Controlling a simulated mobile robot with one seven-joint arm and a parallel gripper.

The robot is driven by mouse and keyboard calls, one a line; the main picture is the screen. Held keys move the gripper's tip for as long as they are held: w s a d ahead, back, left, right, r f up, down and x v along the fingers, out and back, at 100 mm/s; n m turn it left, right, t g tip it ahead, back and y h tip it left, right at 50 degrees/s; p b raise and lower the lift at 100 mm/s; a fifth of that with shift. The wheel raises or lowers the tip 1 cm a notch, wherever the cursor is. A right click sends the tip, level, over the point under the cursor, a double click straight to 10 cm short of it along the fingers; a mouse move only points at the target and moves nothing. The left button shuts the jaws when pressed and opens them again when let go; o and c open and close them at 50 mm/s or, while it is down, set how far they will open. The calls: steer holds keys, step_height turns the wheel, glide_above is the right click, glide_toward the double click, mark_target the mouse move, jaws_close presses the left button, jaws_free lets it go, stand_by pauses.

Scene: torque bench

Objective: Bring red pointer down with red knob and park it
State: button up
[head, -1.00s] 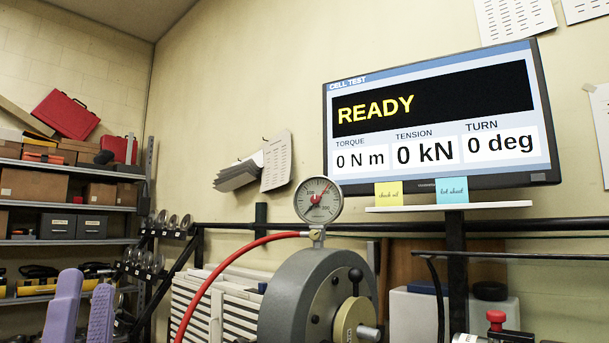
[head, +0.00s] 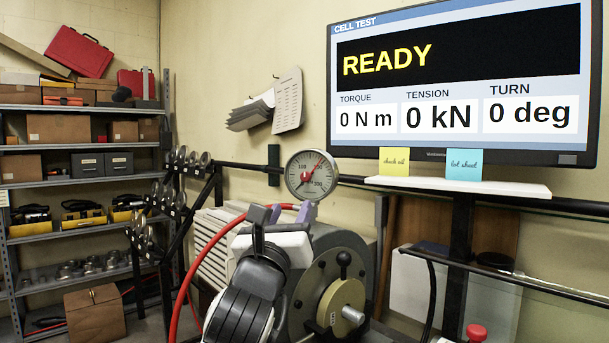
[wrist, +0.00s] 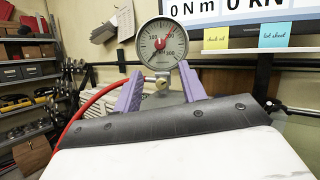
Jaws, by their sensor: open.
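The round pressure gauge (head: 311,176) has a white dial and stands on top of the grey machine housing. Its red pointer (head: 317,167) slants to the upper right. A small red spot at the dial's centre looks like the red knob (wrist: 159,44). It is too small to read clearly in the head view. My gripper (head: 290,213) is in front of and just below the gauge, its purple fingers apart with nothing between them. In the wrist view the gauge shows beyond and between the fingertips (wrist: 160,72), apart from them.
A red hose (head: 188,275) curves up to the gauge's base. The grey housing (head: 345,245) carries a brass hub and black-knobbed lever. A red-capped fitting (head: 476,332) is at the lower right. The monitor (head: 460,80) reads READY. A shelf (head: 455,185) below it holds sticky notes.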

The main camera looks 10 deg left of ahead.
mark_target(305, 179)
steer(key=p+x, duration=0.3)
steer(key=x, duration=0.7)
steer(key=shift+w+r+p, duration=0.15)
steer(key=shift+p, duration=0.2)
jaws_close()
